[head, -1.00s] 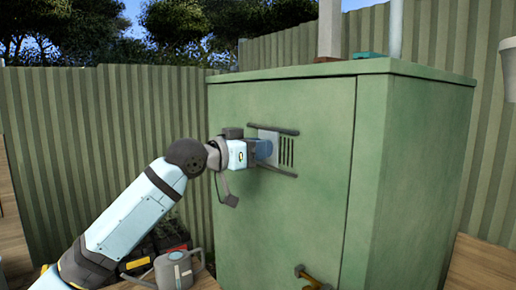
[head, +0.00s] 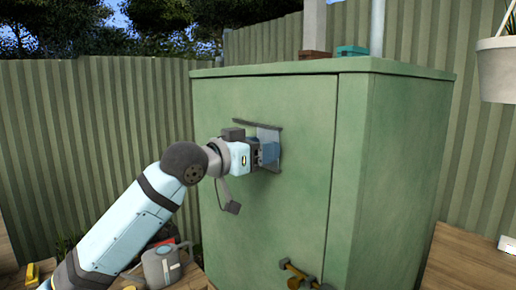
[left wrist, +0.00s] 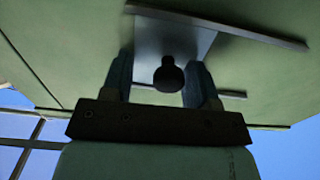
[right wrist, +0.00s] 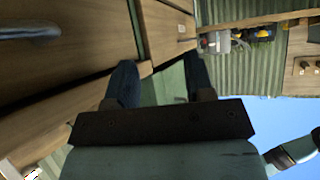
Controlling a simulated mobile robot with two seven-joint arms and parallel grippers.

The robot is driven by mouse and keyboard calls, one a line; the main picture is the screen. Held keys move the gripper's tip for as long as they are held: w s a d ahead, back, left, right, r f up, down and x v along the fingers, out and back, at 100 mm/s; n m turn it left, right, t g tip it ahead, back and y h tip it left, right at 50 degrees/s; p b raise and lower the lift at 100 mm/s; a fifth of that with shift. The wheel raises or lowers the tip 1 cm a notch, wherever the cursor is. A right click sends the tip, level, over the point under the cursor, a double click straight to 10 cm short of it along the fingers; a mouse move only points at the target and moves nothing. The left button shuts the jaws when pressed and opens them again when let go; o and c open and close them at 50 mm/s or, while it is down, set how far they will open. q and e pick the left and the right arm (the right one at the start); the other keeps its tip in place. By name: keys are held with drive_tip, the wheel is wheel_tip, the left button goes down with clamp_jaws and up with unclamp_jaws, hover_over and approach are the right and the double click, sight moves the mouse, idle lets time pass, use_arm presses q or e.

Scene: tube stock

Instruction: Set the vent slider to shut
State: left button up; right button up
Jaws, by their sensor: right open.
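The vent slider is a grey plate (head: 269,134) between two dark rails on the green cabinet's door. It sits at the right end of the rails, and no slots show beside it. In the left wrist view the plate (left wrist: 170,40) carries a round black knob (left wrist: 168,75). My left gripper (head: 268,153) is at the plate, its fingers open and on either side of the knob. The knob is close to the right finger in that view, with a gap on the left; contact is unclear. My right gripper (right wrist: 163,80) is open and empty, away from the vent.
The green cabinet (head: 400,160) has a brass handle (head: 298,275) low on its door. A grey watering can (head: 160,266) stands at lower left. A pot (head: 497,70) hangs at upper right. A corrugated fence (head: 100,130) stands behind.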

use_arm(q)
drive_tip(key=shift+w+a, duration=0.1)
drive_tip(key=shift+a+f, duration=0.1)
drive_tip(key=shift+a, duration=0.15)
drive_tip(key=b+v, duration=0.2)
drive_tip(key=v, duration=1.1)
drive_tip(key=shift+s+b, duration=0.3)
drive_tip(key=shift+b, duration=0.1)
